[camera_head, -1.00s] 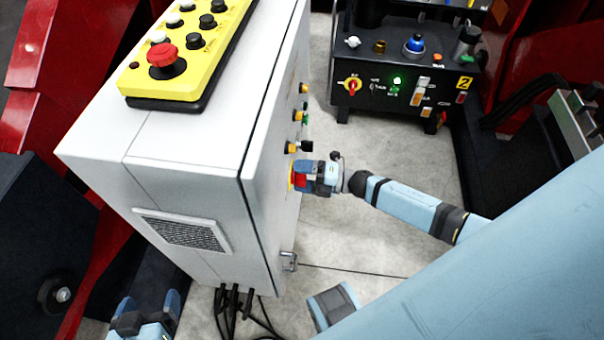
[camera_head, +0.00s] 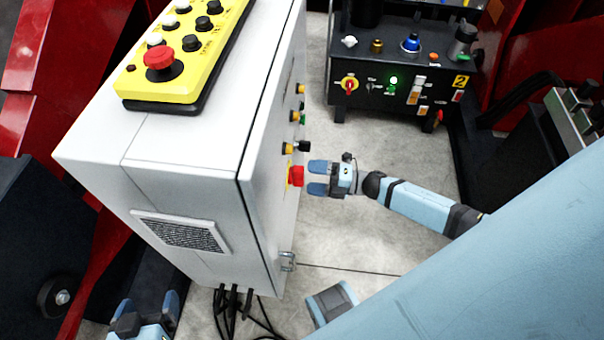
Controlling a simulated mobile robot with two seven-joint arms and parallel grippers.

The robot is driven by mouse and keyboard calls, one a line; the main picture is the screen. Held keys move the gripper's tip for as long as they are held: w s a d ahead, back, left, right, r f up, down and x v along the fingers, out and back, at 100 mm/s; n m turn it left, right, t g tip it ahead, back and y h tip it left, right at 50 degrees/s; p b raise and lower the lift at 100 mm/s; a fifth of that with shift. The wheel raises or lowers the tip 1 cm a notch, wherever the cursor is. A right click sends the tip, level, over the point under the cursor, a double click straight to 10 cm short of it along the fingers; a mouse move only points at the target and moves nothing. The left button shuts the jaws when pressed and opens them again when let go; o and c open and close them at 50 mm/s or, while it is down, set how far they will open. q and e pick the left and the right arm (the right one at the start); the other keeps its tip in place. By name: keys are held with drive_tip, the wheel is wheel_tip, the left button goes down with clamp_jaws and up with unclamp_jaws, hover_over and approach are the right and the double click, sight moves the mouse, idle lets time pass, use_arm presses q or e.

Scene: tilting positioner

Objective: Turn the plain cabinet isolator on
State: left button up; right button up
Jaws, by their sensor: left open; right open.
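The plain cabinet (camera_head: 185,150) is a pale grey box at the left centre. Its isolator (camera_head: 296,176) is a red handle on a yellow plate, low on the right-hand face, seen nearly edge-on. I cannot tell its exact turn angle. My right gripper (camera_head: 311,178) is open, just right of the isolator, its two blue fingertips pointing at it with a small gap. My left gripper (camera_head: 146,312) is open and empty at the bottom left edge, below the cabinet.
A yellow pendant (camera_head: 190,45) with a red mushroom button lies on the cabinet top. Several knobs (camera_head: 301,88) sit above the isolator. A black unit (camera_head: 395,95) with a green light and its own red-yellow switch stands behind. Cables (camera_head: 235,305) hang below the cabinet.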

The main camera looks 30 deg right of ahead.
use_arm(q)
drive_tip(key=shift+a+f, duration=0.1)
use_arm(e)
drive_tip(key=v, duration=0.9)
drive_tip(key=shift+s+d, duration=0.2)
